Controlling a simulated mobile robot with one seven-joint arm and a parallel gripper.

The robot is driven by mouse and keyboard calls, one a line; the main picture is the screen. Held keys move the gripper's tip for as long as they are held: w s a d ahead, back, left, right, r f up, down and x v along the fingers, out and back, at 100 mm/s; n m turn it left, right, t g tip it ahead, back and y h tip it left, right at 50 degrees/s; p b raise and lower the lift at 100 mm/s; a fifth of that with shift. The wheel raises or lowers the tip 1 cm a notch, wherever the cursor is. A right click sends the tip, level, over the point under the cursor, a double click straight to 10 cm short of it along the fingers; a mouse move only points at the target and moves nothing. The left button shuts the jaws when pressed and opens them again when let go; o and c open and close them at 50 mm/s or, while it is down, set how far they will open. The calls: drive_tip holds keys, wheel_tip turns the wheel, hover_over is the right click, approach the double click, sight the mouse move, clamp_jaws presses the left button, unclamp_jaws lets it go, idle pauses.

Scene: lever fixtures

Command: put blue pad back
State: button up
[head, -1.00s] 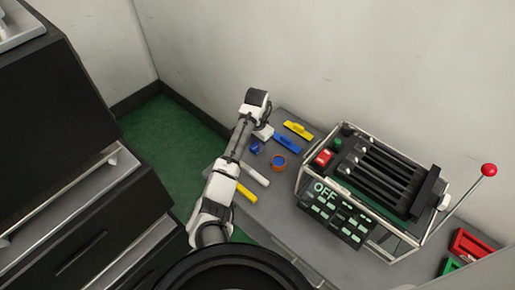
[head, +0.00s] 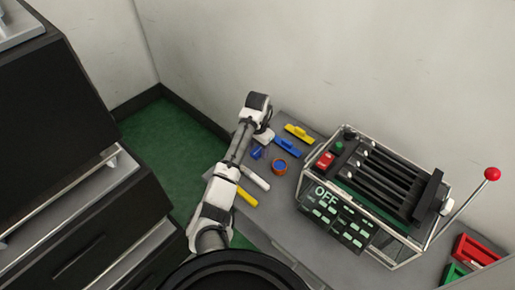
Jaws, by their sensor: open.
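A long blue pad (head: 290,147) lies on the grey table, just below a similar yellow pad (head: 299,134). A smaller blue piece (head: 257,153) lies to the left, close to my arm. My gripper (head: 264,139) is at the table's far left part, pointing down, between the small blue piece and the long blue pad. It is open. Its fingertips are small and partly hidden by its own body, and I see nothing held. I cannot tell whether it touches the table.
An orange-rimmed round piece (head: 279,167), a white marker (head: 256,178) and a yellow marker (head: 246,195) lie nearby. A machine (head: 370,190) with an OFF panel and a red-knobbed lever (head: 492,174) stands right. Red (head: 474,249) and green (head: 454,273) trays sit lower right.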

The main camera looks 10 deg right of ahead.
sight(257, 151)
wheel_tip(257, 151, up, 12)
drive_tip(key=p, duration=0.2)
drive_tip(key=shift+f, duration=0.25)
